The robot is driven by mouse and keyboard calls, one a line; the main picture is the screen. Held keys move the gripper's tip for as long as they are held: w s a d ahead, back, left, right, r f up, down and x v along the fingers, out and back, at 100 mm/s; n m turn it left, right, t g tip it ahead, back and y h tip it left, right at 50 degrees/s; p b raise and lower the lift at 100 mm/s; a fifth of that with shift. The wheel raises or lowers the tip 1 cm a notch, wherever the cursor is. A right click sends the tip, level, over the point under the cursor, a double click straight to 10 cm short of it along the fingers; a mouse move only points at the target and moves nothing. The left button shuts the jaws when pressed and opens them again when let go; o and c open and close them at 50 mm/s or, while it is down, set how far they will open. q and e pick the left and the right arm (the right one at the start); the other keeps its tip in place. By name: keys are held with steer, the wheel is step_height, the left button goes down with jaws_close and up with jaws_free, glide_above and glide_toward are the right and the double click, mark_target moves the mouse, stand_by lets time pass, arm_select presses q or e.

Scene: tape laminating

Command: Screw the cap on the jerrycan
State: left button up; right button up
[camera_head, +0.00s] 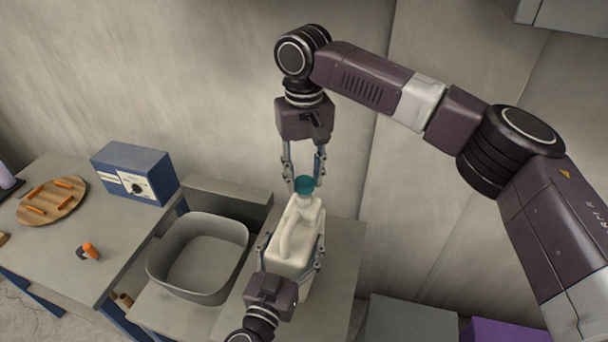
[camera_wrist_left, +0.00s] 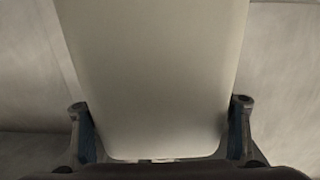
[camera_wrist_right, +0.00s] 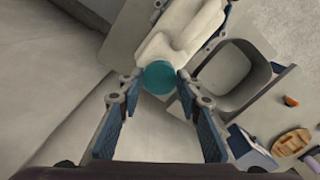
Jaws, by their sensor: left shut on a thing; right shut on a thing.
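A cream jerrycan (camera_head: 294,243) stands upright on the grey table, its neck toward the back wall. My left gripper (camera_head: 292,252) is shut on its body from the near side; the can's pale wall (camera_wrist_left: 155,75) fills the left wrist view between the fingers (camera_wrist_left: 160,130). A teal cap (camera_head: 304,184) sits at the top of the jerrycan's neck. My right gripper (camera_head: 304,172) comes down from above, with its fingertips shut on the cap. In the right wrist view the cap (camera_wrist_right: 160,77) is between the fingertips (camera_wrist_right: 158,86). I cannot tell how far the cap is threaded.
A grey basin (camera_head: 199,285) stands left of the jerrycan. Further left, a workbench (camera_head: 80,240) holds a blue box with a dial (camera_head: 135,172), a round wooden board (camera_head: 52,201) with orange pieces, and a small orange-and-black item (camera_head: 90,251). The wall is close behind.

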steer(key=shift+f, duration=0.9)
arm_select(q)
steer(key=shift+c, duration=0.2)
arm_select(e)
steer(key=shift+f, duration=0.55)
